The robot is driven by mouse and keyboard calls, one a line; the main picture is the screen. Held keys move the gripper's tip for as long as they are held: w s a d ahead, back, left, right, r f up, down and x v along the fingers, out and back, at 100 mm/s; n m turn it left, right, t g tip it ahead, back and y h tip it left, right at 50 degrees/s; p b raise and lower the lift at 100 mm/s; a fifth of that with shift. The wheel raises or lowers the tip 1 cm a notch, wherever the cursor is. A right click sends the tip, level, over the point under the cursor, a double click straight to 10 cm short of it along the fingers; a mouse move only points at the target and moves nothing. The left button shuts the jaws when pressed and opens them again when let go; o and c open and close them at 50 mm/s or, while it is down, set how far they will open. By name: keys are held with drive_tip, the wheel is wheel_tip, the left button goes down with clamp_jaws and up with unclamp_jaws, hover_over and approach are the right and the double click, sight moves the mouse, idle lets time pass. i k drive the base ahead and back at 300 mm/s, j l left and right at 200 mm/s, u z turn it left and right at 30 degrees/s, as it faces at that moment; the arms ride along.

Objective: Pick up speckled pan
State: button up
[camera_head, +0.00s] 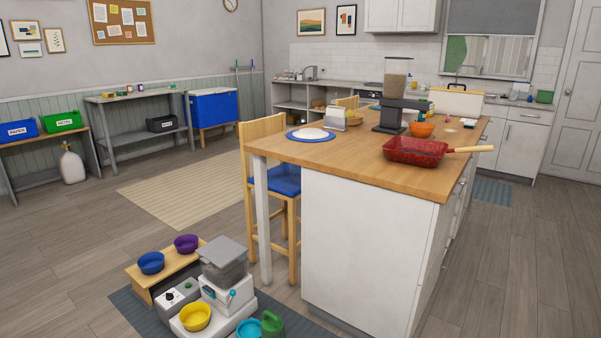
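The speckled pan (415,152) is red with pale speckles and roughly rectangular. It rests on the wooden top of the island (350,163), near the right front corner. Its light wooden handle (473,149) points right and reaches the island's right edge. A small dark green item seems to lie in or just behind the pan; I cannot tell which. My gripper is not in view.
Behind the pan stand an orange bowl (421,129) and a dark dispenser (393,98). A white plate on a blue mat (310,135) lies to its left. A chair (270,165) stands at the island's left. Pet bowls and a feeder (228,275) occupy the floor at front. Floor right of the island is clear.

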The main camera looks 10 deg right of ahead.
sight(422, 153)
drive_tip(key=i+l+u, duration=0.2)
drive_tip(key=l, duration=0.45)
drive_tip(key=l+u, duration=0.2)
drive_tip(key=l, duration=0.5)
drive_tip(key=i+l+u, duration=0.15)
drive_tip(key=l, duration=0.55)
drive_tip(key=i+l+u, duration=0.1)
drive_tip(key=l, duration=3.1)
